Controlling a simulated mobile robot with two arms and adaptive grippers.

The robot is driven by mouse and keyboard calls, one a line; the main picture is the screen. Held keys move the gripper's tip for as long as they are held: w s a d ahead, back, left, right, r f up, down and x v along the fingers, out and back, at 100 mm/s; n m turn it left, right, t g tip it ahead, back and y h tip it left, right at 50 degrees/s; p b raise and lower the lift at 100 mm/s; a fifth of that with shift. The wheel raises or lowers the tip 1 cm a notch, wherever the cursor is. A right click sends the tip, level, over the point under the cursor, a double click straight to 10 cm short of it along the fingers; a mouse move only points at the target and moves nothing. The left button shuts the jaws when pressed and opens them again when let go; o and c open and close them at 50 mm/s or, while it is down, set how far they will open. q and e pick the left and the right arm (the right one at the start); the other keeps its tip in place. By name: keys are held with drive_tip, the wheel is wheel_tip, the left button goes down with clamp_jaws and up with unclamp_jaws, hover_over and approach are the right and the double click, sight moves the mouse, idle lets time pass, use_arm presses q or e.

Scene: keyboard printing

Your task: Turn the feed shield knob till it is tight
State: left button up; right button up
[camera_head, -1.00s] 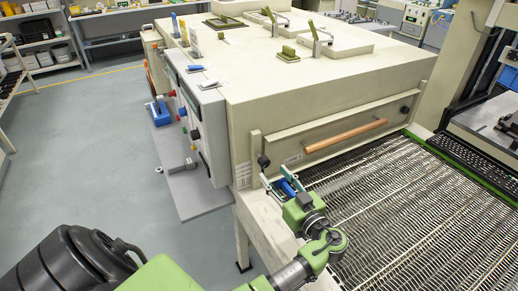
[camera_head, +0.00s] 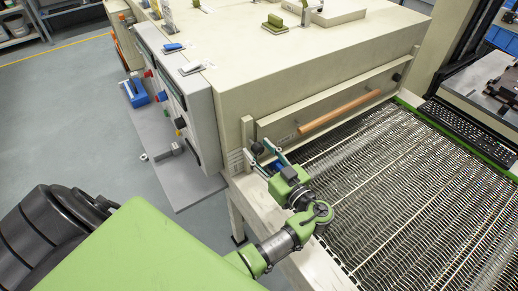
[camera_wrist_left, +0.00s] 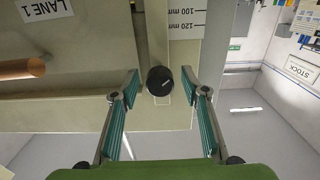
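The feed shield is a beige panel (camera_head: 285,128) across the front of the oven, with a wooden handle (camera_head: 340,112). A black round knob (camera_head: 257,149) sits at its left end, and in the left wrist view the knob (camera_wrist_left: 160,81) is upper centre. My left gripper (camera_head: 268,154) is at this knob. In the left wrist view its two teal-padded fingers (camera_wrist_left: 159,84) are spread apart, one on each side of the knob, with a gap on both sides. A second black knob (camera_head: 397,77) is at the shield's right end. My right gripper is out of view.
A wire mesh conveyor (camera_head: 400,190) runs out under the shield, close to my left forearm. A control box with switches (camera_head: 170,85) and a grey shelf (camera_head: 178,178) are on the oven's left side. The floor at left is clear.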

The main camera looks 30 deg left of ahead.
use_arm(q)
drive_tip(key=c, duration=1.1)
drive_tip(key=shift+m, duration=0.3)
